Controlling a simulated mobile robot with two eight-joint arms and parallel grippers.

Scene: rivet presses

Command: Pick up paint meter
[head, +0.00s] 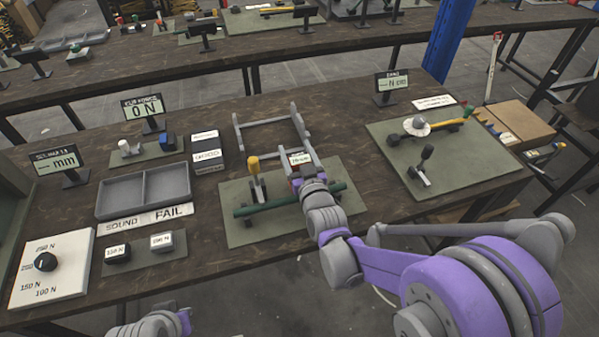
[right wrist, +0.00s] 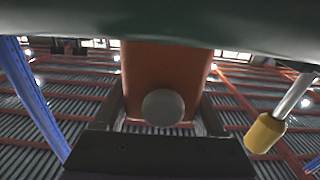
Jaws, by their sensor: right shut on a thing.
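The paint meter appears to be the orange-red block (right wrist: 165,80) with a round grey end, between my right gripper's fingers in the right wrist view. In the head view a small red piece with a white, lettered face (head: 299,158) shows at the tip of my right arm, mostly hidden by it. My right gripper (head: 303,172) is shut on this block, over the green mat (head: 233,196) in the middle of the bench. In the wrist view its fingers (right wrist: 165,120) lie along both sides of the block. Only links of my left arm show at the bottom edge; its gripper is out of view.
A green bar (head: 262,206) and a yellow-handled lever (head: 255,166) are close to my right gripper. A grey frame (head: 268,121) stands behind. A grey two-part tray (head: 144,191) is to the left. A second green mat (head: 470,165) with tools lies to the right.

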